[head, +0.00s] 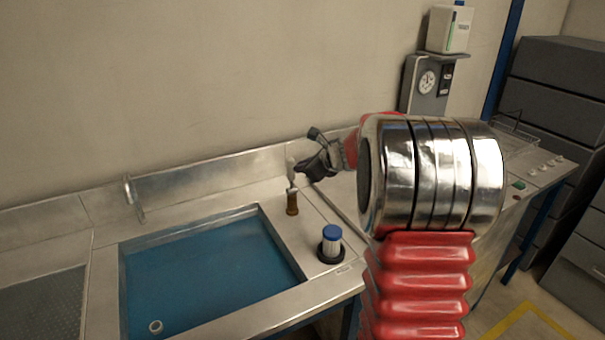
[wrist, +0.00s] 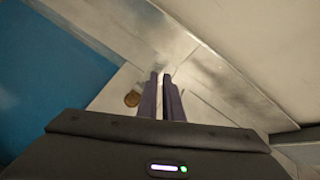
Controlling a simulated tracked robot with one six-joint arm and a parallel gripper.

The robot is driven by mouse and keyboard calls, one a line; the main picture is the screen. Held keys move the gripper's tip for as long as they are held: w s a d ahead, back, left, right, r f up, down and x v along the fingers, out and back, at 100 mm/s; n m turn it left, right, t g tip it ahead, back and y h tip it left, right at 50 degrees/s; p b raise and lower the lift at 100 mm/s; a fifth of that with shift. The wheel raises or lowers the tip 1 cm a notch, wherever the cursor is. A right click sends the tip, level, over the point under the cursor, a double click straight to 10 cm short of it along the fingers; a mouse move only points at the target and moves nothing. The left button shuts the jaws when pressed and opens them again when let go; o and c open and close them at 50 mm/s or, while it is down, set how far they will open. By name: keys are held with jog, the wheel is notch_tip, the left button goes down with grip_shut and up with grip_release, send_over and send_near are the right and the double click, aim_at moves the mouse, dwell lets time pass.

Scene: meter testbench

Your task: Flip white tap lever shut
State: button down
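The tap lever (head: 291,186) shows as a small pale upright piece on top of a brown tap body (head: 292,205), on the bench strip right of the blue basin. My gripper (head: 299,171) is at the lever's upper right, very close to it; I cannot tell if they touch. In the wrist view my gripper (wrist: 160,74) has two dark parallel fingers with a narrow gap, and nothing is seen held between them. A round brown top, likely the tap (wrist: 132,98), lies just left of the fingers there. The lever is not distinct in that view.
A blue-capped clear cylinder (head: 331,243) stands on a black base in front of the tap. The blue basin (head: 205,270) lies left, with a metal spout (head: 133,198) behind it. The metal backsplash (head: 215,177) runs close behind my gripper. A gauge panel (head: 427,85) stands at the back right.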

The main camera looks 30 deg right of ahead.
jog(key=shift+w+a+r, duration=0.25)
jog(key=shift+w+r, duration=0.35)
jog(key=shift+r, duration=0.05)
jog(key=shift+w, duration=0.1)
jog(key=shift+r, duration=0.1)
jog(key=s+d+r, duration=0.1)
jog(key=s+r, duration=0.2)
jog(key=r, duration=0.5)
jog(key=shift+d+r, duration=0.15)
jog(key=shift+d, duration=0.25)
jog(key=shift+s, duration=0.1)
